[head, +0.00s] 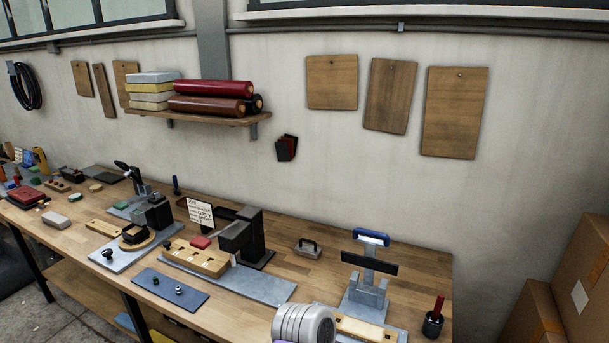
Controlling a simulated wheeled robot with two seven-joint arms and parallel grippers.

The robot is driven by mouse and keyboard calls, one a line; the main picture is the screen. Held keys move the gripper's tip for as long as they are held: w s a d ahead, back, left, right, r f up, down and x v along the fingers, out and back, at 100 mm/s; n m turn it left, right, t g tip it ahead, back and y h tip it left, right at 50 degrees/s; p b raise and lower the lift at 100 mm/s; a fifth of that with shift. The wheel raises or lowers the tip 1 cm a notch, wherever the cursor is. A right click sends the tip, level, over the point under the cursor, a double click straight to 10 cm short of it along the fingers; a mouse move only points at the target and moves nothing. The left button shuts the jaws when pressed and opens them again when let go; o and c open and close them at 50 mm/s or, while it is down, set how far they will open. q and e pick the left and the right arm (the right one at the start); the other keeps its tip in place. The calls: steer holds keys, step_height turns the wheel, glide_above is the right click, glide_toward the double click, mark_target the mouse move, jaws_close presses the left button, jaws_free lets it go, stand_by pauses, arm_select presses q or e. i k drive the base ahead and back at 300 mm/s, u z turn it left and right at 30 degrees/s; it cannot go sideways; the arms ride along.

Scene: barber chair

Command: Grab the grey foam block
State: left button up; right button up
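A small pale grey block (55,219) with rounded edges lies flat on the left part of the wooden workbench, near its front edge. It looks like the foam block, but its material is hard to tell at this size. Nothing touches it. A rounded white part, probably a link of my own arm, shows at the bottom edge right of the middle. Neither of my grippers' fingers shows.
The long workbench (345,285) holds presses, a blue mat (170,288) and a wooden block with holes (196,258). A wall shelf (205,117) carries grey and yellow slabs (152,87) and rolls (213,88). Cardboard boxes (585,265) stand at right.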

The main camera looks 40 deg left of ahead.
mark_target(53, 218)
steer(key=u, duration=3.35)
steer(key=i, duration=1)
steer(key=u, duration=0.65)
steer(key=i, duration=2.05)
steer(key=z, duration=1.05)
steer(key=i, duration=1.4)
steer(key=z, duration=1.1)
